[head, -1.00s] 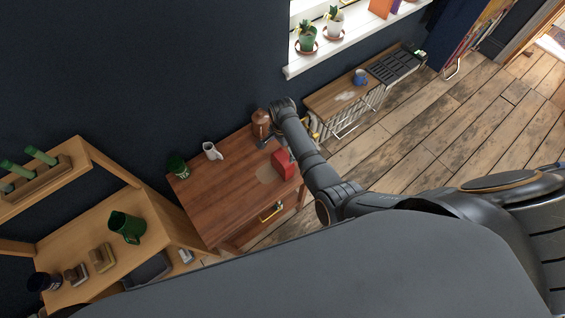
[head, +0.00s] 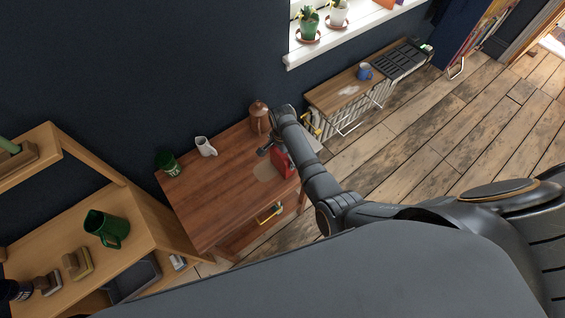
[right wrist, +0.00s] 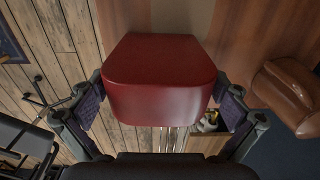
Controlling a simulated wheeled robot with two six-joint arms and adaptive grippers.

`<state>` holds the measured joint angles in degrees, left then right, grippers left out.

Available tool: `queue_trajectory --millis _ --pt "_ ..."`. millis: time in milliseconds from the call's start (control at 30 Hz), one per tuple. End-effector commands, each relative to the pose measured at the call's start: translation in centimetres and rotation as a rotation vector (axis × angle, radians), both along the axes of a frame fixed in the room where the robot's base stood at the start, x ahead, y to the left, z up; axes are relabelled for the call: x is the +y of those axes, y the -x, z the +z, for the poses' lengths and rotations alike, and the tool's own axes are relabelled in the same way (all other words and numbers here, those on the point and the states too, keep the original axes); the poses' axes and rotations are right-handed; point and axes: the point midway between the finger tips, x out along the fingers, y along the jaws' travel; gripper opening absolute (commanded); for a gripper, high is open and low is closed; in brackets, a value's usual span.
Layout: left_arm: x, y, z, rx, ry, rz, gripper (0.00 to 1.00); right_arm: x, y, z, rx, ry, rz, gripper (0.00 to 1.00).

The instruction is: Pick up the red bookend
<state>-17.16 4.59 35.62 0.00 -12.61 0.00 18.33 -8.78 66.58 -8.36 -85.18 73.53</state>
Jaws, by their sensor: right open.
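The red bookend (head: 281,164) stands on the right part of the brown wooden table (head: 220,185) in the head view, partly hidden by my right arm. In the right wrist view the red bookend (right wrist: 159,80) fills the middle, between the fingers of my right gripper (right wrist: 160,118). The fingers are spread open on either side of it, with the left one close to its side. My left gripper is not in view.
A brown copper-coloured pot (head: 259,117) stands on the table close behind my right gripper. A wooden shelf unit (head: 150,215) with a green mug (head: 106,228) is at left.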

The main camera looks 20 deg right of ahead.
Motion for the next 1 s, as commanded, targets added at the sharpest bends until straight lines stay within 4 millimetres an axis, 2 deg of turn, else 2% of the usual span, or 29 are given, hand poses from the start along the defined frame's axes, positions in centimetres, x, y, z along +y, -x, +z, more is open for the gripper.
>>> queue_trajectory --millis 67,500,600,833,1000 --pt "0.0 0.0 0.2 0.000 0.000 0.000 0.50 0.0 0.0 0.2 0.000 0.000 0.000 1.00" --pt "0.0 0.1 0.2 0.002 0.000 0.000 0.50 0.0 0.0 0.1 0.001 0.000 0.000 0.42" --pt "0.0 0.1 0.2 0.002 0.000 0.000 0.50 0.0 -0.1 0.3 -0.002 -0.001 0.000 0.31" --pt "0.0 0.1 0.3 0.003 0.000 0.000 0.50 0.0 -0.1 0.3 -0.001 0.000 0.000 0.31" --pt "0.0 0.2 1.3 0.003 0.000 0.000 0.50 -0.1 -0.2 1.4 -0.002 0.000 0.001 0.31"
